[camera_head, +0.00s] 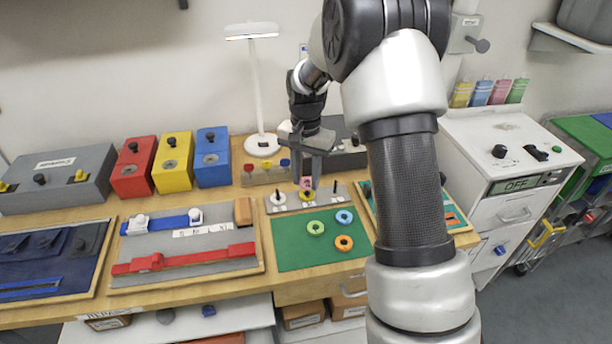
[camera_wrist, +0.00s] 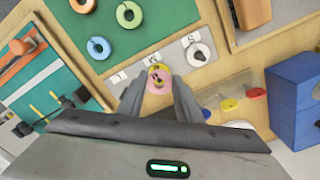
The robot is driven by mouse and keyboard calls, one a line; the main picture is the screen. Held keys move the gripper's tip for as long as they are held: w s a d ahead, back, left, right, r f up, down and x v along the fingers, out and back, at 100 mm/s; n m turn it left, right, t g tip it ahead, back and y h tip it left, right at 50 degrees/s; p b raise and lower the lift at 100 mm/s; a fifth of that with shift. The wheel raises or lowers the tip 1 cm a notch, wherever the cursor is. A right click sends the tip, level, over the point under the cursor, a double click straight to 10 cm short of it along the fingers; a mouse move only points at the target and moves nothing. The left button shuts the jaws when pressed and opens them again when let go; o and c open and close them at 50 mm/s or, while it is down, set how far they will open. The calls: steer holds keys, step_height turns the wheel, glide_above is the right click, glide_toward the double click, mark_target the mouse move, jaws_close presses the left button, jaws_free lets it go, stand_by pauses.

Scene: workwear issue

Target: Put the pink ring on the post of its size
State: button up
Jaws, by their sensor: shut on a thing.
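The pink ring (camera_head: 306,182) is held between the fingertips of my gripper (camera_head: 308,181), over the middle of a grey post plate (camera_head: 320,198). In the wrist view the pink ring (camera_wrist: 157,86) lies between the fingers, with a dark spot in its hole; whether the post passes through it I cannot tell. A yellow ring (camera_head: 306,196) is at the middle post, just under the pink one. A white ring (camera_head: 279,199) is on the left post. The right post (camera_head: 335,187) is bare.
On the green mat (camera_head: 290,256) lie a green ring (camera_head: 315,228), a blue ring (camera_head: 344,217) and an orange ring (camera_head: 344,243). A tool tray (camera_head: 365,200) is to the right.

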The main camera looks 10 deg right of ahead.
steer(key=shift+f, duration=0.35)
stand_by(0.3)
steer(key=o, duration=1.5)
step_height(320, 180, up, 7)
steer(key=p, duration=0.4)
steer(key=shift+p, duration=0.3)
